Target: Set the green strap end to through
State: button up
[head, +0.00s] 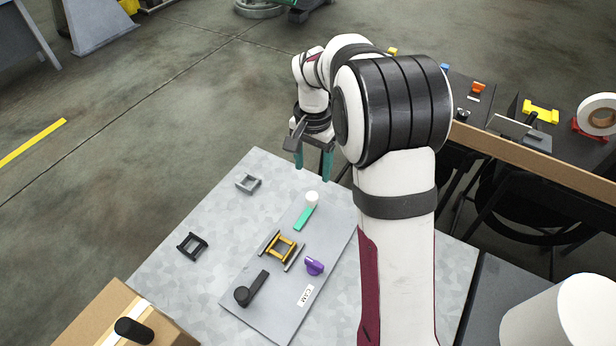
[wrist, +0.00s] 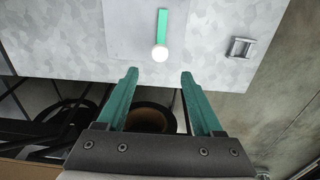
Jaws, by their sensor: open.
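The green strap end (head: 304,219) is a short flat strip on the grey plate (head: 240,283), with a white round piece (head: 312,199) at its far end. A yellow-orange frame (head: 294,251) sits between two grey rails on the plate, just nearer than the strip; the strip appears short of it. My gripper (head: 312,166) is open and empty, above the far edge of the bench. In the wrist view my gripper (wrist: 159,73) has its teal fingers spread, and the green strip (wrist: 162,26) with its white end (wrist: 160,53) lies ahead between their lines.
The plate also carries a purple knob (head: 314,266), a black lever (head: 252,289) and a label. A grey buckle (head: 248,184) and a black buckle (head: 192,246) lie left on the speckled bench (head: 180,290). A cardboard box (head: 112,312) stands front left. A side bench with parts is right.

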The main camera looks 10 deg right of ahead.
aim_at(312, 196)
notch_tip(312, 196, down, 10)
jog(key=shift+r, duration=0.1)
grip_shut()
dwell(0.4)
